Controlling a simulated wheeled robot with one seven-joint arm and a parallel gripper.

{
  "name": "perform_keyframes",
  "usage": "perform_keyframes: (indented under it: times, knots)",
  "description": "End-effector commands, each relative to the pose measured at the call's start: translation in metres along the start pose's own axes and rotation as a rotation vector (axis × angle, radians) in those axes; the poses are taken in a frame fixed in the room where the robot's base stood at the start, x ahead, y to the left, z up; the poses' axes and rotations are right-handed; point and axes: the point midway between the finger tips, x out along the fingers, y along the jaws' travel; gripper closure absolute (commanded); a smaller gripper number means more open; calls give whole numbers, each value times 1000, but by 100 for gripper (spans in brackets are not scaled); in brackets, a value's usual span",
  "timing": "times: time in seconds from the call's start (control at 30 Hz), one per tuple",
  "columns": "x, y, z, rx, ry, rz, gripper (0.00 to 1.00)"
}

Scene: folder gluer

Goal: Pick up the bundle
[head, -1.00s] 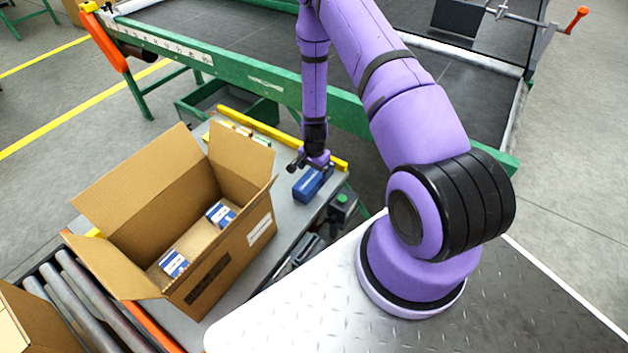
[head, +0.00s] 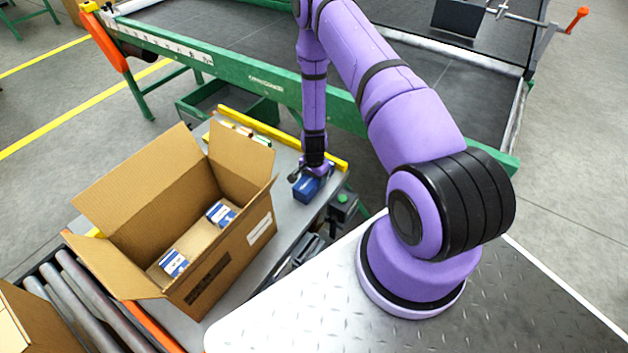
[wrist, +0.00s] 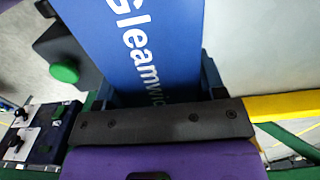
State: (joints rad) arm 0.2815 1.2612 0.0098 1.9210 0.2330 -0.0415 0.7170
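The bundle (head: 309,188) is a blue block lying on the grey table near its right end, partly hidden by my gripper in the head view. In the wrist view the bundle (wrist: 140,45) shows a broad blue face with white lettering that starts "Gleamvi". My gripper (head: 307,178) is down at the bundle, pointing downward. In the wrist view my gripper (wrist: 160,88) has its dark fingers at either side of the bundle. The fingers look spread; whether they touch it is hard to tell.
An open cardboard box (head: 225,262) with blue-and-white packs stands left on the table. A yellow rail (head: 325,160) runs along the table's back edge. A black box with a green button (head: 342,203) sits close right of the bundle. The green machine frame (head: 270,85) is behind.

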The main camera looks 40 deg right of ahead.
Motion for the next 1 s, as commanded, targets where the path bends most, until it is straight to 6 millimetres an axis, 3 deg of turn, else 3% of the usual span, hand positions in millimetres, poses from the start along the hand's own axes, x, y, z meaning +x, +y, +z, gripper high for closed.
perform_keyframes:
  times: [0.37,0.7,1.0]
  knots:
    - [-3,0,0,0,0,-1,70]
    - [-36,-1,0,-1,1,-1,70]
    - [-42,54,43,1,-3,3,70]
